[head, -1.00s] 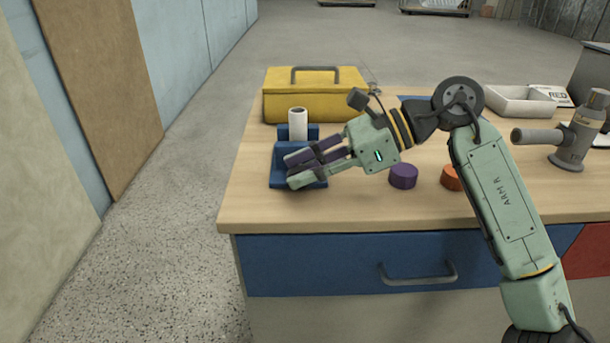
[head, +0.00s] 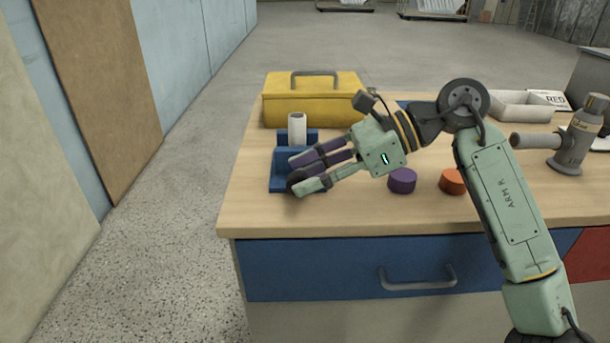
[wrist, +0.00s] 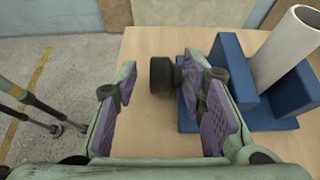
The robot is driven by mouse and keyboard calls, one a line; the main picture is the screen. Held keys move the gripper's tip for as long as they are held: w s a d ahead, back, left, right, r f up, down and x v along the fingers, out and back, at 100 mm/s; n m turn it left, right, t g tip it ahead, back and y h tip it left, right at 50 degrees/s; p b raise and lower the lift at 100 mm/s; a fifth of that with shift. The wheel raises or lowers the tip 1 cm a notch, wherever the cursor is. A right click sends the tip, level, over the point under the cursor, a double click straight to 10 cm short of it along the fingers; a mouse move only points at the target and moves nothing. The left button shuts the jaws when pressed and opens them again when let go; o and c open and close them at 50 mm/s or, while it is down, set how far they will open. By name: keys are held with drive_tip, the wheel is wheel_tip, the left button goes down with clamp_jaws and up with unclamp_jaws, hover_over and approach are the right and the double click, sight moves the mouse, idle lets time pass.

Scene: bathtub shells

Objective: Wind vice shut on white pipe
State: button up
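The blue vice (head: 284,164) sits on the bench's left part, with the white pipe (head: 297,128) standing upright at its jaws. In the wrist view the blue vice (wrist: 238,72) is at right, with the white pipe (wrist: 287,45) between its blue jaws; I cannot tell how tightly. The vice's black round handle (wrist: 162,76) sticks out to the left on a short shaft. My gripper (head: 300,174) is open at the handle's end of the vice.
A yellow toolbox (head: 315,106) stands behind the vice. A purple cylinder (head: 402,180) and an orange one (head: 452,181) lie right of my gripper. A grey tool (head: 568,145) and white tray (head: 522,105) are farther right. The bench front is clear.

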drive_tip(key=v, duration=1.1)
